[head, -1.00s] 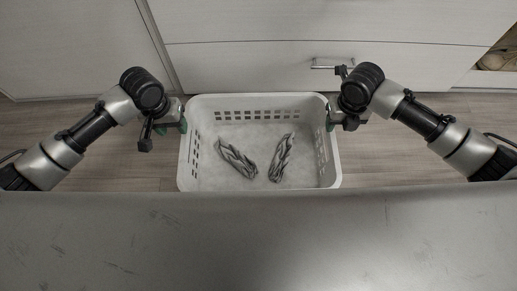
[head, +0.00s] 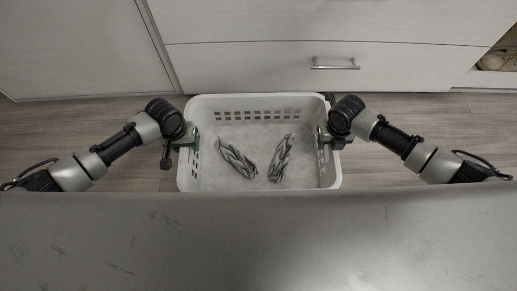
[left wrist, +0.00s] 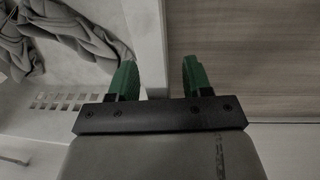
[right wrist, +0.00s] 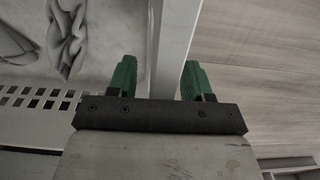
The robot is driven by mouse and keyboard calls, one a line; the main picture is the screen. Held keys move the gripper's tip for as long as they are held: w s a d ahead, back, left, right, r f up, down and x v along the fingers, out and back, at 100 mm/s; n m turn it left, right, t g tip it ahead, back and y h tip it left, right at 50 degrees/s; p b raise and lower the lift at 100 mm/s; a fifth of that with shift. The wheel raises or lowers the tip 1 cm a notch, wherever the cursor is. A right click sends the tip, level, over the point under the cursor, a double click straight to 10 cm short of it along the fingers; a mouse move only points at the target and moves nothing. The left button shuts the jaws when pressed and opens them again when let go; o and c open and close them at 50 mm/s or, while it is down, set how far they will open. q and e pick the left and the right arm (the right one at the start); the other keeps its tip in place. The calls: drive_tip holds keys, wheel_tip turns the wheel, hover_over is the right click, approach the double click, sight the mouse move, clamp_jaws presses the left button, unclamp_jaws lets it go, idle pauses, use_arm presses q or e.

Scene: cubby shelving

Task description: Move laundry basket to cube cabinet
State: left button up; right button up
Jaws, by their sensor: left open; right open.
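The white laundry basket (head: 260,101) stands on the floor, with two grey twisted cloths (head: 237,160) (head: 280,158) lying inside. My left gripper (head: 190,142) is at the basket's left rim; in the left wrist view its green fingers (left wrist: 156,80) are open, one on each side of the basket wall (left wrist: 148,40). My right gripper (head: 322,136) is at the right rim; in the right wrist view its open fingers (right wrist: 157,80) also straddle the wall (right wrist: 172,45). A gap shows beside the wall in both wrist views. The white cabinet (head: 250,65) with drawers stands behind the basket.
A drawer handle (head: 335,64) sticks out above the basket's right rear corner. An open cubby (head: 495,60) with a brownish item shows at the far right. Wooden floor (head: 400,110) is clear on both sides. A grey surface (head: 260,240) fills the foreground.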

use_arm(q)
drive_tip(key=shift+c, duration=0.4)
use_arm(e)
drive_tip(key=shift+c, duration=0.4)
use_arm(q)
clamp_jaws()
use_arm(e)
clamp_jaws()
use_arm(q)
drive_tip(key=shift+r, duration=0.15)
use_arm(e)
drive_tip(key=shift+r, duration=0.15)
